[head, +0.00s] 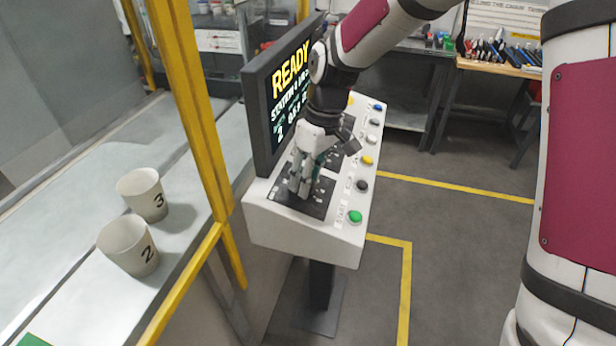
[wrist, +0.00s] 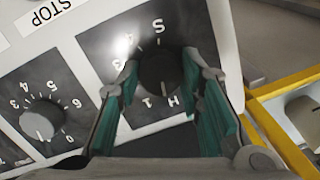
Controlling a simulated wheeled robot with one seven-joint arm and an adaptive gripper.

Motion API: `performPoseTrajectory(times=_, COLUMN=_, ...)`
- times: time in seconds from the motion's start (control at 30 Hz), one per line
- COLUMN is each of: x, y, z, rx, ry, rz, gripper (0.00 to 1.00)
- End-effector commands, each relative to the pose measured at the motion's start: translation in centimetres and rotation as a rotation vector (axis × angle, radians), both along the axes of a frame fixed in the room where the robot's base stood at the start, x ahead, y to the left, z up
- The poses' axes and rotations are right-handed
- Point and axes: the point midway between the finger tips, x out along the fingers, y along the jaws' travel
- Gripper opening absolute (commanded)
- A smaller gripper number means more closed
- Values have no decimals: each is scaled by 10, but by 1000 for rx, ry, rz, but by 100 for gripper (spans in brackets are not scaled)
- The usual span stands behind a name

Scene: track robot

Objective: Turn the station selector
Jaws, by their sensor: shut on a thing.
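The station selector (wrist: 157,74) is a dark round knob on a black plate, with S, H and 1 among the white marks around it in the wrist view. My gripper (wrist: 160,80) has its teal-padded fingers on both sides of the knob and is shut on it. In the head view my gripper (head: 302,186) points down at the black plate on the sloped white console (head: 262,222). The knob is hidden there behind the fingers. The knob's pointer direction cannot be made out.
A second knob (wrist: 38,124) with a number scale sits beside the selector plate. A row of buttons, with a green one (head: 355,216) nearest, lines the console's right edge. A screen (head: 285,95) reading READY stands behind. Yellow posts (head: 190,95) and paper cups (head: 142,194) are left.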

Motion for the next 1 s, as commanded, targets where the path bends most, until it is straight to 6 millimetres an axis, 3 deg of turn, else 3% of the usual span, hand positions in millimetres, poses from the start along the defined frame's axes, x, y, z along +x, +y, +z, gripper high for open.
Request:
performPoseTrajectory(times=0.4, x=0, y=0, z=-1, rx=-14, ry=-40, rz=163, gripper=6)
performPoseTrajectory(times=0.93, x=0, y=0, z=-1, rx=-16, ry=-45, rz=182, gripper=6)
performPoseTrajectory(times=0.97, x=0, y=0, z=-1, rx=-16, ry=-45, rz=182, gripper=40)
performPoseTrajectory(times=1.0, x=0, y=0, z=-1, rx=-16, ry=-45, rz=182, gripper=49)
